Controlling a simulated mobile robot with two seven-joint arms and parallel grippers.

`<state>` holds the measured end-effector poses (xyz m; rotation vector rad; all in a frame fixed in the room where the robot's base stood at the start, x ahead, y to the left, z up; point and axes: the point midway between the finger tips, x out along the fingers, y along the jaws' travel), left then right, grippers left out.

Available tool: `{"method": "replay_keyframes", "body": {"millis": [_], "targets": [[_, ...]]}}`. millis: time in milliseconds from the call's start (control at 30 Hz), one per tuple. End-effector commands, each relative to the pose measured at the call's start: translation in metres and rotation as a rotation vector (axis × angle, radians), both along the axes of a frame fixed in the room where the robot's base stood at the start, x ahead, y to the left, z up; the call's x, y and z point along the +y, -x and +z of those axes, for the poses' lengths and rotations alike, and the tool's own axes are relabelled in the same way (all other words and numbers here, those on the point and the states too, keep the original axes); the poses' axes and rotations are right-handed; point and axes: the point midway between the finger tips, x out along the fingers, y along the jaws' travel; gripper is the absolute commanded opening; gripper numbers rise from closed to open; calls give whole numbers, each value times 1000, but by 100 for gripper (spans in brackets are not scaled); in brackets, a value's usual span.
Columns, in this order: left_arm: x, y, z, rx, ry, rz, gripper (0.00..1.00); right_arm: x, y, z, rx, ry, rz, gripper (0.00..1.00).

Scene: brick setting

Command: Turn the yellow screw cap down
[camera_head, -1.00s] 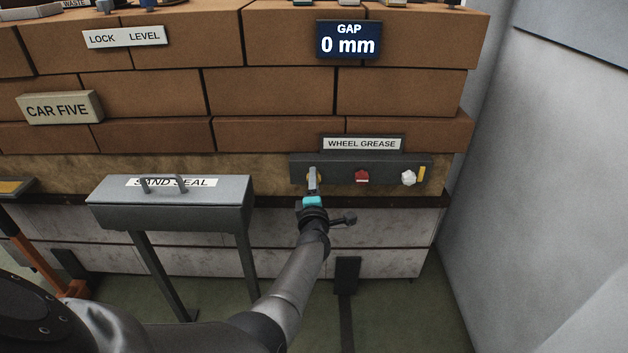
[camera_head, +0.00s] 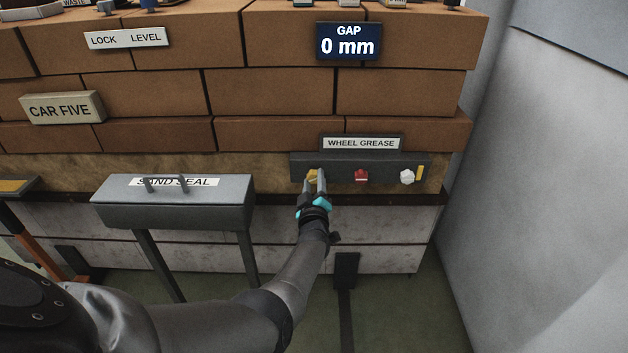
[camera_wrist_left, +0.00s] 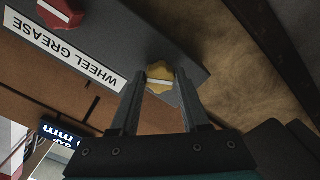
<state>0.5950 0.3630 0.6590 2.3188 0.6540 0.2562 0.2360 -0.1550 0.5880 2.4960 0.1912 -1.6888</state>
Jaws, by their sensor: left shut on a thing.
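The yellow screw cap (camera_head: 313,176) sits at the left end of a dark panel (camera_head: 340,171) under the WHEEL GREASE label. In the left wrist view the yellow cap (camera_wrist_left: 160,80) has a lobed rim and a pale bar across its face. My left gripper (camera_head: 317,180) is shut on the yellow cap, with one finger on each side of it; its fingers also show in the left wrist view (camera_wrist_left: 158,98). A red cap (camera_head: 361,175) and a white cap (camera_head: 407,177) sit further right on the same panel. My right gripper is not in view.
A grey SAND SEAL box (camera_head: 175,212) on legs stands left of my arm. A display (camera_head: 348,41) above reads GAP 0 mm. A grey wall (camera_head: 540,180) closes the right side.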

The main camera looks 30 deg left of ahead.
Motion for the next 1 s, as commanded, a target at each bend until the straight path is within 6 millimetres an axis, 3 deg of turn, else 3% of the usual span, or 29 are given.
{"method": "replay_keyframes", "body": {"millis": [500, 1000], "targets": [[0, 1, -1, 188, -306, 1, 0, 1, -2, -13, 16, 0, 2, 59], [0, 1, -1, 228, -371, 1, 0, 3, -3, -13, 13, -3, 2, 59]]}}
